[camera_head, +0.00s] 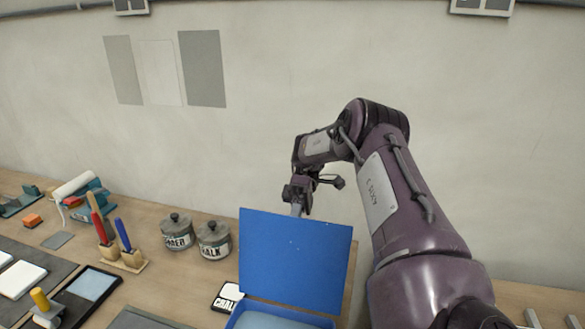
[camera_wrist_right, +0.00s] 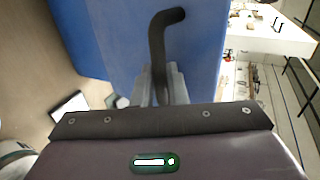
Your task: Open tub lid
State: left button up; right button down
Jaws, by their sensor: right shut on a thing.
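The blue tub (camera_head: 245,320) stands at the bottom middle of the head view, its front cut off by the frame. Its blue lid (camera_head: 295,260) is swung up, standing nearly upright at the tub's back, and the tub's pale inside shows. My right gripper (camera_head: 298,209) is at the lid's top edge, partly hidden behind it. In the right wrist view my right gripper (camera_wrist_right: 160,88) is shut on a dark bent handle (camera_wrist_right: 160,42) against the blue lid (camera_wrist_right: 205,75). The left gripper is not in view.
A wooden holder (camera_head: 122,260) with red and blue handled tools stands farther left. The pale wall (camera_head: 270,100) rises behind the table.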

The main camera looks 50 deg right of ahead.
jog(key=shift+s+d+f, duration=0.1)
jog(key=shift+s+f, duration=0.1)
jog(key=shift+f, duration=0.3)
jog(key=c, duration=1.7)
grip_release()
jog(key=shift+w, duration=0.1)
jog(key=shift+o, duration=1.2)
jog(key=shift+w+d+f, duration=0.15)
jog(key=shift+w+d, duration=0.1)
jog(key=shift+d, duration=0.05)
jog(key=shift+a+r, duration=0.1)
jog(key=shift+r, duration=0.2)
